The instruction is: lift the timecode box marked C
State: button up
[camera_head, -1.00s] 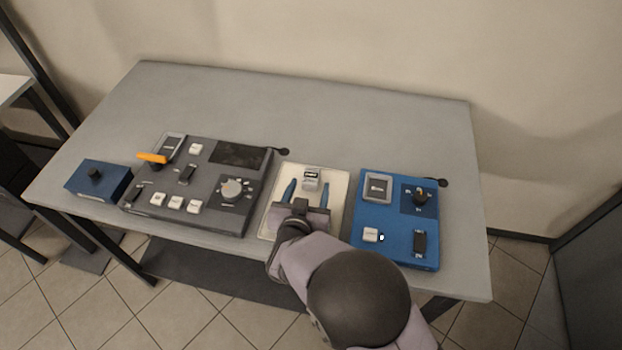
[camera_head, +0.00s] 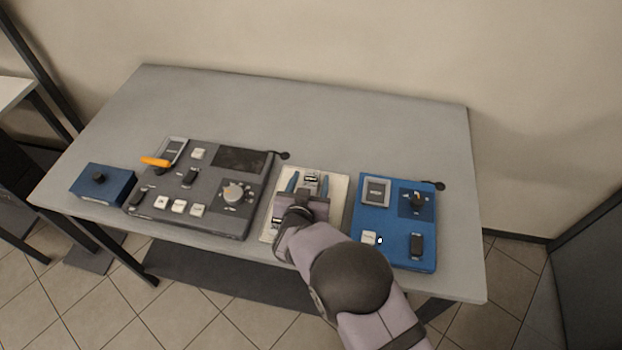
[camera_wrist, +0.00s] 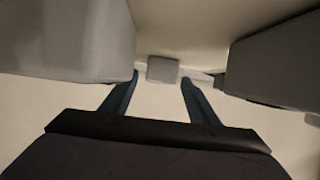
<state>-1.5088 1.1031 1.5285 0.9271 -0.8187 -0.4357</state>
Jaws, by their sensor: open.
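A small grey box (camera_head: 311,178) with a pale label stands toward the far end of the cream tray (camera_head: 338,190). I cannot read its letter. My gripper (camera_head: 309,180) is open over the tray, with its blue fingers on either side of the box's line. In the wrist view a small grey block (camera_wrist: 162,69) shows between and just beyond the fingertips (camera_wrist: 160,80), apparently this box. My gripper's palm hides part of the tray, and a second small labelled item (camera_head: 277,220) shows at its near left.
A dark grey console (camera_head: 215,170) with knobs, keys and an orange-handled lever (camera_head: 156,162) lies left of the tray. A blue console (camera_head: 387,240) lies close on the right. A small blue box (camera_head: 102,184) sits far left. The back of the table (camera_head: 300,115) is clear.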

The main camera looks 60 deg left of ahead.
aim_at(311, 177)
jog(key=shift+x, duration=0.95)
jog(key=c, duration=1.2)
jog(key=shift+o, duration=0.2)
jog(key=shift+r, duration=0.1)
notch_tip(311, 177, up, 10)
jog(key=shift+f+b, duration=0.1)
jog(key=shift+b, duration=0.85)
